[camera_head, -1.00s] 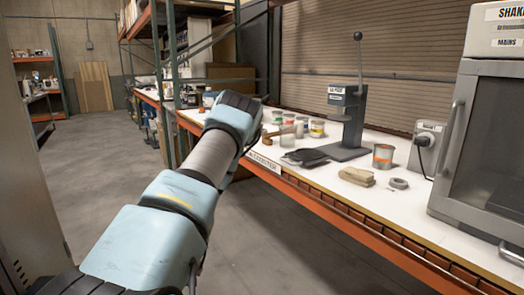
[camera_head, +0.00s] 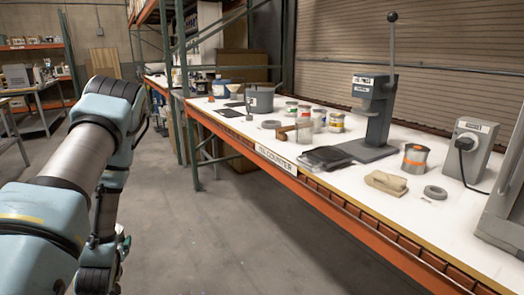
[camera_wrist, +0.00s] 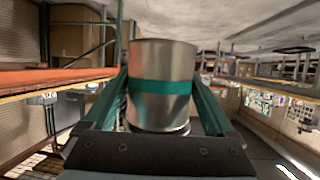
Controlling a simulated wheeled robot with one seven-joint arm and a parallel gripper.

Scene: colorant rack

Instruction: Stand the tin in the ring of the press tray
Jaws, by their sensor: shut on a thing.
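In the wrist view, a bare metal tin (camera_wrist: 163,62) with a teal band is held between the two fingers of my gripper (camera_wrist: 162,100). It fills the gap and touches both sides. In the head view my arm hangs at the left, and I cannot make out the tin there. The grey lever press (camera_head: 374,112) stands on the counter, its upright lever raised and its flat base toward the front. I cannot make out a ring on that base. My gripper is away from the press, off the counter to the left.
On the white counter (camera_head: 330,182) stand an orange-banded tin (camera_head: 415,158), a tan block (camera_head: 386,183), a grey ring (camera_head: 435,192), a black flat item (camera_head: 324,158), several small tins and a grey bucket (camera_head: 260,98). A socket box (camera_head: 470,150) stands right. The floor (camera_head: 230,240) is clear.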

